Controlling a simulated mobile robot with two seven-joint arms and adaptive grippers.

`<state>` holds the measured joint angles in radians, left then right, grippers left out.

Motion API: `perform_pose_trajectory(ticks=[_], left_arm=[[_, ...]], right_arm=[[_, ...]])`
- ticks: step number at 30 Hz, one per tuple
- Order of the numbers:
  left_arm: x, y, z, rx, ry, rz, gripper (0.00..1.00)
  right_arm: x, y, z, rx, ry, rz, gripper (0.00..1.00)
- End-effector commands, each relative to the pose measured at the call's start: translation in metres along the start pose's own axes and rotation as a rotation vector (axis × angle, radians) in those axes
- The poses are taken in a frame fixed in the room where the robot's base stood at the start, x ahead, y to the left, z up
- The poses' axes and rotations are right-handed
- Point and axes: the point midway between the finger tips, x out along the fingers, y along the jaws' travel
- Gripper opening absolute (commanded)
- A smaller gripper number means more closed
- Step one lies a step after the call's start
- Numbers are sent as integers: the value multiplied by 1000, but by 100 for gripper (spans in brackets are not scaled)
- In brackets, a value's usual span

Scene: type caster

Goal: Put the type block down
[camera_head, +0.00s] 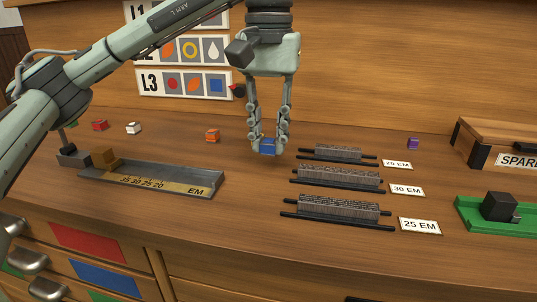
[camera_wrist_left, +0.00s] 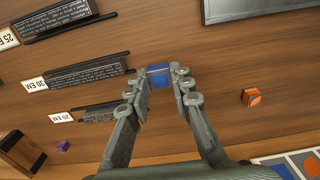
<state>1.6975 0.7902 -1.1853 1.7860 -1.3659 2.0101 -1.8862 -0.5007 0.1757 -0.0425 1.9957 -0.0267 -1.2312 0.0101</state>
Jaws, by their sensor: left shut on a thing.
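My left gripper (camera_head: 268,147) points down over the middle of the desk and is shut on a small blue type block (camera_head: 267,147). The block is between the fingertips, at or just above the wood; I cannot tell if it touches. In the left wrist view the blue block (camera_wrist_left: 159,76) shows between the fingertips of the left gripper (camera_wrist_left: 158,82). The right gripper is not in view.
Right of the block lie lines of type on black rails (camera_head: 338,153), with cards such as "20 EM" (camera_head: 397,164). An orange block (camera_head: 212,135) stands left. Further left are a composing tray (camera_head: 205,184), red (camera_head: 100,125) and white (camera_head: 133,128) blocks. A purple block (camera_head: 413,143) stands right.

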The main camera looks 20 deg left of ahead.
Motion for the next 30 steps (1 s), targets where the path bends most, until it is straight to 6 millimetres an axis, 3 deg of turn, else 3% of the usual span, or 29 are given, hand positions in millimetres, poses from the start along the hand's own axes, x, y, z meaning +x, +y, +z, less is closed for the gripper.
perform_pose_trajectory(ticks=[1, 6, 20, 21, 25, 30], left_arm=[[13, 0, 0, 0, -5, -1, 0], [31, -1, 0, -1, -2, -2, 0], [36, -1, 0, -1, -1, -1, 0], [36, -1, 0, -1, -1, -1, 25], [35, -1, 0, -1, -1, -1, 41], [35, -1, 0, 0, -1, -1, 42]], right_arm=[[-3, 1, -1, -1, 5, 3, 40], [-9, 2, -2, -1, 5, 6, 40], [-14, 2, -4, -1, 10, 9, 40], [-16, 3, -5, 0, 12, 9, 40], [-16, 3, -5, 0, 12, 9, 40], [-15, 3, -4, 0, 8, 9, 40]])
